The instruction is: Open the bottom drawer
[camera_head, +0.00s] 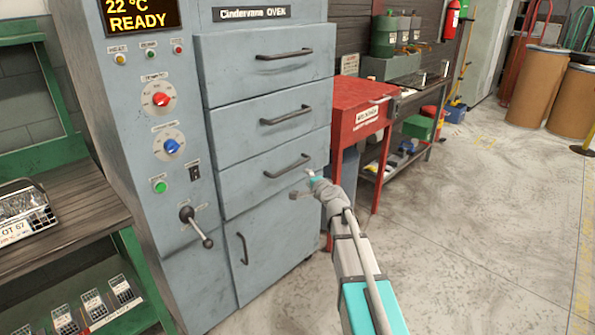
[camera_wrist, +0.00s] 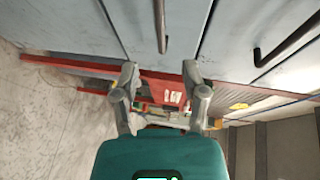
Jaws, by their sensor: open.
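The grey-blue cabinet labelled Cindervane OVEN (camera_head: 265,205) has three stacked drawers, all shut. The bottom drawer (camera_head: 240,192) is the lowest of them and carries a dark horizontal bar handle (camera_head: 287,167). My gripper (camera_head: 306,184) is just right of that handle in the head view, in front of the drawer's right end. In the wrist view my gripper (camera_wrist: 160,68) is open and empty, its two fingers apart. A dark handle (camera_wrist: 161,25), apparently the bottom drawer's, lies ahead between the finger lines. Another handle (camera_wrist: 285,42) shows at the right. Contact is not visible.
Below the drawers is a door with an upright handle (camera_head: 243,248). A lever (camera_head: 195,226) sticks out from the control panel. A red cabinet (camera_head: 358,100) stands right of the oven, and a green-framed bench (camera_head: 75,210) left. The floor in front and to the right is clear.

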